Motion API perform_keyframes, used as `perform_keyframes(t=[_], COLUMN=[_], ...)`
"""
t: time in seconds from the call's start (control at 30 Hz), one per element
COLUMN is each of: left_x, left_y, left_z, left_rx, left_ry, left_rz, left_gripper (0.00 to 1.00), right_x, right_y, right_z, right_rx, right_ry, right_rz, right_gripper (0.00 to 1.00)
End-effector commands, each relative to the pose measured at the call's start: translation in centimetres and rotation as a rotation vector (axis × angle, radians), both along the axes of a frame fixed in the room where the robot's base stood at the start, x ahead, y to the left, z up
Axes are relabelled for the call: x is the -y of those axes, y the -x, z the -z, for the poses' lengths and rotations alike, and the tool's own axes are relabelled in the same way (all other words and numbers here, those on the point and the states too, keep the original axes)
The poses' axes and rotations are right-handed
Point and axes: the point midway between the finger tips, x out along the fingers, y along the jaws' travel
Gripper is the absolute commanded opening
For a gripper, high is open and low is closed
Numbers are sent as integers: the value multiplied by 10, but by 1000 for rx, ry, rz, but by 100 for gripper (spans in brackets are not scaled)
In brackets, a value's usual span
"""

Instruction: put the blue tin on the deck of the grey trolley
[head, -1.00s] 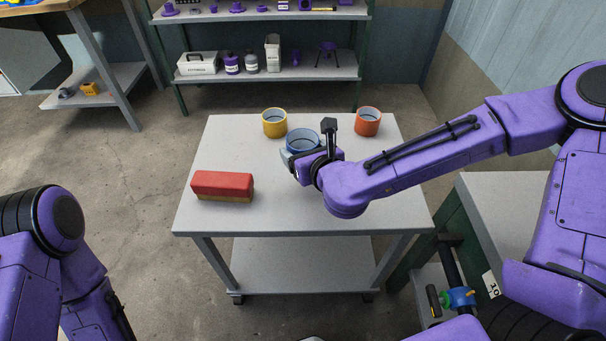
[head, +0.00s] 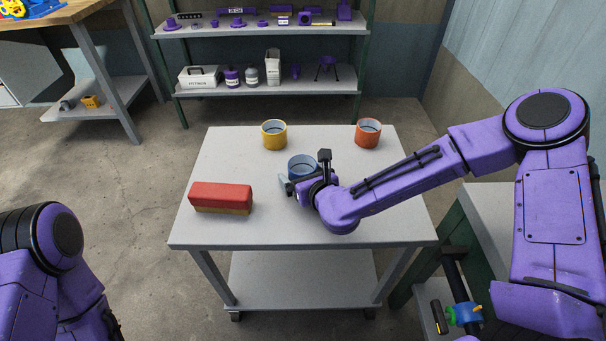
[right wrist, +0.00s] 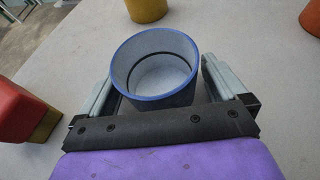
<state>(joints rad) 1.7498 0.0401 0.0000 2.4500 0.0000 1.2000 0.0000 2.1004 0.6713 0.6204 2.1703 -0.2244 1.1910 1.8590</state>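The blue tin (head: 302,167) is a short open cup with a blue rim and pale inside. It is upright over the middle of the grey trolley's deck (head: 345,225) and looks set down on it. My right gripper (head: 291,182) reaches in from the right. In the right wrist view its fingers stand either side of the blue tin (right wrist: 157,85), with what look like narrow gaps, so it appears open around the tin. The tin's lower part is partly hidden by the gripper. My left arm is at the lower left; its gripper is out of view.
On the deck, a yellow tin (head: 274,135) stands at the back, an orange tin (head: 368,134) at the back right, and a red block (head: 221,197) at the left. A shelf rack (head: 330,88) stands behind. A green-framed bench (head: 480,215) is at the right.

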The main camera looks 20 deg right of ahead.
Motion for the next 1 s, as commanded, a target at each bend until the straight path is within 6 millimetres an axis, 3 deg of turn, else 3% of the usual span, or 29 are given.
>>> perform_keyframes(t=[0.3,0.47,0.63,0.7,0.8,1.0], left_x=[0,0,0,0,0,0], left_y=[0,0,0,0,0,0], left_z=[-6,-7,-10,-38,-59,-78], left_rx=[0,0,0,0,1,0], left_ry=[0,0,0,0,-1,0], left_rz=[0,0,0,0,0,0], left_gripper=[43,43,43,43,43,43], right_x=[0,4,10,11,13,13], right_y=[3,36,83,89,97,108], right_z=[-7,-21,-41,-53,-54,-53], right_rx=[0,0,1,-6,-5,-3], right_ry=[0,-3,-4,6,9,4], right_rz=[0,0,1,2,3,1], right_gripper=[100,100,100,100,100,100])
